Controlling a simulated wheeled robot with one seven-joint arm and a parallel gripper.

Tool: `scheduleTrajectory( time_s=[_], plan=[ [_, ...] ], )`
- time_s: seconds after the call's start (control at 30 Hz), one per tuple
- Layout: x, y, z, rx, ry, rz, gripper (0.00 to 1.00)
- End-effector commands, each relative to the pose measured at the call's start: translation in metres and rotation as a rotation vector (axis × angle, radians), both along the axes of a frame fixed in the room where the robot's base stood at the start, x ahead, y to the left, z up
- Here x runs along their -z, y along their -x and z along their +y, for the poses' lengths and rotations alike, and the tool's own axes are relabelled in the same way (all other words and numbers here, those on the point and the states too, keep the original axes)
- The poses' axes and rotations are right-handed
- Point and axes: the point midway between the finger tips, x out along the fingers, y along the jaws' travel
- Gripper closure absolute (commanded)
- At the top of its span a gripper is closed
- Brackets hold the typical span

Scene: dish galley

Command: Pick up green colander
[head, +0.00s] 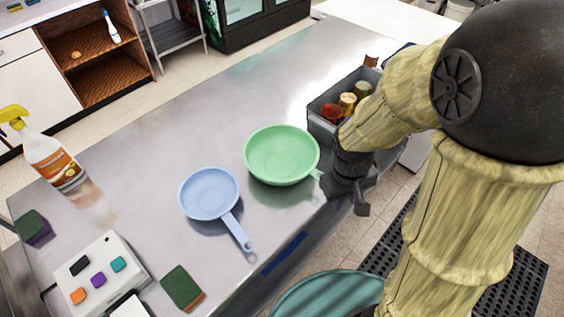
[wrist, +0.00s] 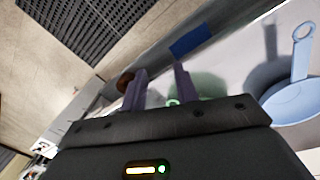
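The green colander (head: 282,150) is a round, shallow light-green bowl on the steel counter (head: 150,130), near its right edge in the head view. A short green handle points right from its rim toward my gripper (head: 346,198). In the wrist view my gripper (wrist: 160,82) shows two dark fingers apart, with a gap between them. Part of the green colander (wrist: 207,86) shows just beyond the right finger, and a small green ring, likely its handle end, shows low between the fingers. I cannot tell whether the fingers touch it. The gripper body hides the rest.
A blue pan (head: 209,193) lies left of the colander. A grey bin with jars (head: 322,128) stands behind my gripper. A spray bottle (head: 50,160), a button box (head: 100,275) and sponges (head: 182,287) are on the left and front. The counter's back middle is clear.

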Motion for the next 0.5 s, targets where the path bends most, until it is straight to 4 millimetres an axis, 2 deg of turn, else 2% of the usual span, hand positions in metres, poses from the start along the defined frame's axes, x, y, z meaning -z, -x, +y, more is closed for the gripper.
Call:
scheduleTrajectory(
  time_s=[0.03, 0.2, 0.5],
  plan=[
    [0.009, 0.0, 0.01, -0.076, 0.033, 0.029, 0.7],
    [0.028, 0.0, 0.033, -0.305, 0.16, 0.108, 0.7],
    [0.051, -0.004, 0.074, -0.699, 0.44, 0.199, 0.7]
  ],
)
